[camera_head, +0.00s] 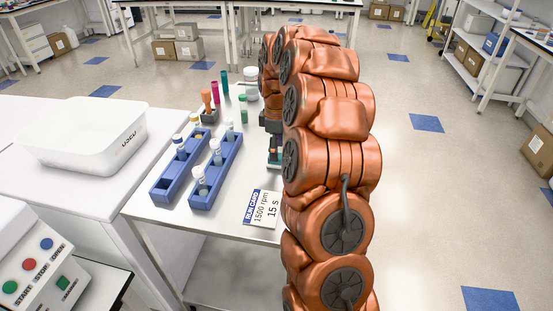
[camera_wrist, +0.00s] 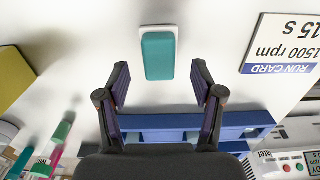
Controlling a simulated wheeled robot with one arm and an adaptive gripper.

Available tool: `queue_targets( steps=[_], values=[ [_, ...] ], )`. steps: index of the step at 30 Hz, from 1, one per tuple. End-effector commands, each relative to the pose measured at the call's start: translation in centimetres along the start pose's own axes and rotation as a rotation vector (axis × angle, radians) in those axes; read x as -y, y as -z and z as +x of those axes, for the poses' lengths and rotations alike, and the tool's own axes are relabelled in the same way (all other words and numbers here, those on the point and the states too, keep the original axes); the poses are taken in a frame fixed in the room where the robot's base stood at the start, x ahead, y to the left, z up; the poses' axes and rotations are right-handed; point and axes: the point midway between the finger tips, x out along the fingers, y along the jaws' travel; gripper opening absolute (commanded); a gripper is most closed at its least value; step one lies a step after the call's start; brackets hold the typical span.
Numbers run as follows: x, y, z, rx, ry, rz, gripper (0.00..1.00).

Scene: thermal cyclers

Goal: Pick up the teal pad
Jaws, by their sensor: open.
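The teal pad (camera_wrist: 158,56) is a rounded rectangular block with a white border around it, on the white table top. In the wrist view it lies centred between and just beyond the fingertips of my gripper (camera_wrist: 160,74), which is open and empty. In the head view a bit of teal, likely the pad (camera_head: 274,157), shows under my gripper, which my arm partly hides. The gap between the fingers and the pad's height cannot be judged exactly.
Two blue racks (camera_head: 225,165) with several tubes stand left of my arm. The run card (camera_head: 263,207) lies at the table's near edge. Coloured tubes (camera_head: 225,82) stand farther back. A white bin (camera_head: 75,152) sits on the left bench, with a button panel (camera_head: 34,268) in front.

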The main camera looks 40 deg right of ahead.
Motion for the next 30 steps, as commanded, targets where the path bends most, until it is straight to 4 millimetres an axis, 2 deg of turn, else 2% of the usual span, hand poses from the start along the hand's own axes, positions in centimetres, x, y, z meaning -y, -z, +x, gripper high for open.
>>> queue_targets(
  steps=[6, 14, 30],
  values=[
    [0.0, 0.3, 2.7, 0.002, 0.005, 0.001, 0.67],
    [-0.1, 0.3, 3.1, 0.0, 0.001, 0.001, 0.67],
    [-0.1, 0.3, 3.1, 0.0, 0.001, 0.0, 0.1]
  ],
)
